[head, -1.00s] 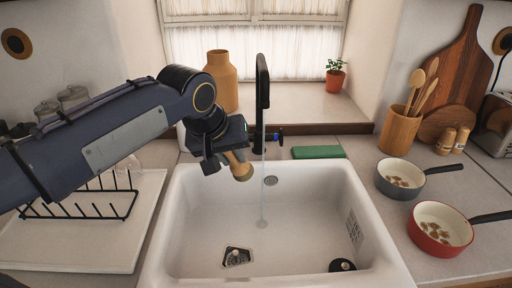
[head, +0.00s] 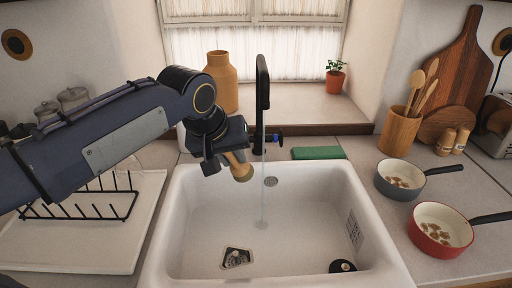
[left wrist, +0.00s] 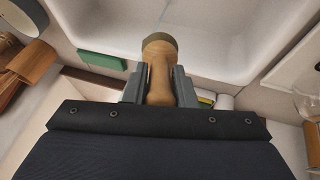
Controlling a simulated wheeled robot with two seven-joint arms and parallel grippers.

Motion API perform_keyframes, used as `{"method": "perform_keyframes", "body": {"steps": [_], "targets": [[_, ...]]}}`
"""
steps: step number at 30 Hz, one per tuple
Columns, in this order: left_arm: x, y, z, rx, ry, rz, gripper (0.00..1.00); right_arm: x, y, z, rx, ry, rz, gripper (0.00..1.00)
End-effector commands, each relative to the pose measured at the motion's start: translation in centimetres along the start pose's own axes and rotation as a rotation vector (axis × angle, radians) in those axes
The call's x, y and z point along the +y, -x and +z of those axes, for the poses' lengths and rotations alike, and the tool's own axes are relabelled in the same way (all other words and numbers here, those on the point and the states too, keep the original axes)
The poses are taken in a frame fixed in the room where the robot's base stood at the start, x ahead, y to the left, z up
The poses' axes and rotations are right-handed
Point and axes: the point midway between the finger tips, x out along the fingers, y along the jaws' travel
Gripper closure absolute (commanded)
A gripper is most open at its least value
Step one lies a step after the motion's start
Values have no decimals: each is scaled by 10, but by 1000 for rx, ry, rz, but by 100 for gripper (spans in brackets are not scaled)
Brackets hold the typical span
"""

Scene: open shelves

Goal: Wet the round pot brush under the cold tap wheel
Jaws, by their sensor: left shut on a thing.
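My left gripper (head: 224,146) is shut on the wooden handle of the round pot brush (head: 241,172), and holds it above the left back part of the white sink (head: 200,220). The brush also shows in the left wrist view (left wrist: 160,75) between the two fingers (left wrist: 160,85), its round end pointing away from the gripper. The black tap (head: 262,85) stands behind the sink, and a thin water stream (head: 263,195) falls from it into the basin. The brush is left of the stream in the head view; its depth relative to it is unclear. The cold tap wheel (head: 277,138) has a blue mark. My right gripper is not in view.
A green sponge (head: 318,153) lies behind the sink. A grey pan (head: 400,180) and a red pan (head: 440,230) stand on the right counter. A black dish rack (head: 80,207) is at left. A dark round thing (head: 343,266) lies in the sink's front right. A tan vase (head: 221,80) stands behind.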

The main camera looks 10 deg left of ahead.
Motion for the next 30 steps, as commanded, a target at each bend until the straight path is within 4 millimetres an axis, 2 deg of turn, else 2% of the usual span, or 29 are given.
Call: {"method": "perform_keyframes", "body": {"steps": [5, 21, 30], "targets": [[0, 5, 1, 1, 0, 1, 99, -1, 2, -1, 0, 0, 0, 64], [-11, 55, 18, 1, 0, 1, 99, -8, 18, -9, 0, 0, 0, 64], [-13, 59, 21, 0, 0, 0, 99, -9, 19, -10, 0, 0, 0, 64]]}}
